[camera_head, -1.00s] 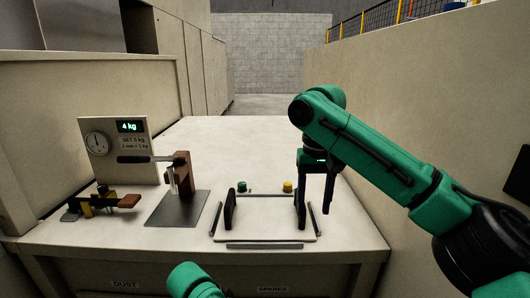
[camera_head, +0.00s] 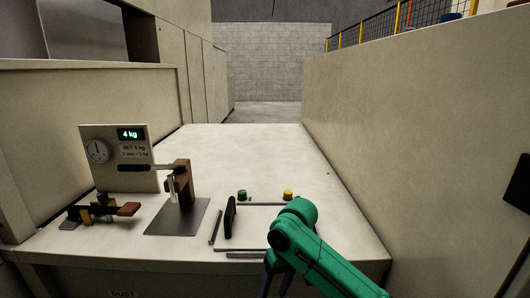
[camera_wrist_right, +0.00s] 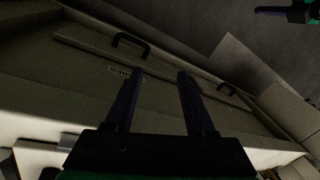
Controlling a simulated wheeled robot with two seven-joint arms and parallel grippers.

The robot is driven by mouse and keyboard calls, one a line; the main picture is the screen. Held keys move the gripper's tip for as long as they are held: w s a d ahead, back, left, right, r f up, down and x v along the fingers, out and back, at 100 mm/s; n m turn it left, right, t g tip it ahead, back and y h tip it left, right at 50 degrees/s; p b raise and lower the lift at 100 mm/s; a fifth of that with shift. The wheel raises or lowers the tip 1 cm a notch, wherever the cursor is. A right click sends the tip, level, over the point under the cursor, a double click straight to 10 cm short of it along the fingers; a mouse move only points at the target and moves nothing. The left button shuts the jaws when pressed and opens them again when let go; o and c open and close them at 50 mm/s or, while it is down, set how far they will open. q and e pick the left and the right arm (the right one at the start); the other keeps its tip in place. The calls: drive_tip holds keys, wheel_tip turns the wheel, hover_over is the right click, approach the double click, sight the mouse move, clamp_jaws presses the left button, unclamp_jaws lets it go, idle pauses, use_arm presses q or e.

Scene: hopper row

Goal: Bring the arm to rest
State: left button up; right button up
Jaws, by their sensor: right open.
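My right arm (camera_head: 318,255) reaches in from the bottom right of the head view, low over the bench's front edge. My right gripper (camera_head: 277,284) points down there, partly hidden by the arm and cut off by the picture's bottom edge. In the right wrist view the right gripper (camera_wrist_right: 160,76) is open, with two dark parallel fingers apart and nothing between them. Behind them is the bench's drawer front. A green and dark part, probably of my left arm (camera_wrist_right: 300,12), shows at the wrist view's upper right corner; its jaw state is unclear.
The bench top (camera_head: 245,150) is clear at the back. A gauge panel (camera_head: 118,158) reading 4 kg, a brown lever stand (camera_head: 183,185) and a small clamp device (camera_head: 100,210) stand left. A framed fixture with a black plate (camera_head: 231,217) and green and yellow buttons lies beside my arm.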

drive_tip(key=s+d+f+t+y, duration=0.1)
drive_tip(key=s+d+f+y, duration=0.15)
drive_tip(key=s+f, duration=0.85)
drive_tip(key=s+d+f+m+h+p, duration=0.1)
drive_tip(key=s+d+f+h+p, duration=0.1)
drive_tip(key=s+d+f+p, duration=0.45)
drive_tip(key=s+d+f+m+h+p, duration=0.15)
drive_tip(key=s+d+f, duration=0.25)
drive_tip(key=d, duration=0.5)
use_arm(q)
drive_tip(key=s+a+f+p, duration=0.1)
drive_tip(key=s+a+p, duration=0.1)
drive_tip(key=s+p, duration=0.6)
drive_tip(key=s+a+f+y+p, duration=0.1)
drive_tip(key=s+a+f+p, duration=0.1)
drive_tip(key=s+p, duration=0.6)
drive_tip(key=a+p, duration=0.1)
drive_tip(key=p, duration=0.2)
drive_tip(key=shift+s+a+f+g+p, duration=0.2)
drive_tip(key=shift+a+f+g+p, duration=0.1)
drive_tip(key=shift+g+p, duration=0.1)
use_arm(e)
drive_tip(key=s+d, duration=0.3)
drive_tip(key=s, duration=0.5)
drive_tip(key=s+d+f+h, duration=0.1)
drive_tip(key=s+d, duration=0.1)
drive_tip(key=s, duration=0.6)
drive_tip(key=shift+s+d+f, duration=0.15)
drive_tip(key=shift+s+d, duration=0.2)
drive_tip(key=shift+d, duration=0.05)
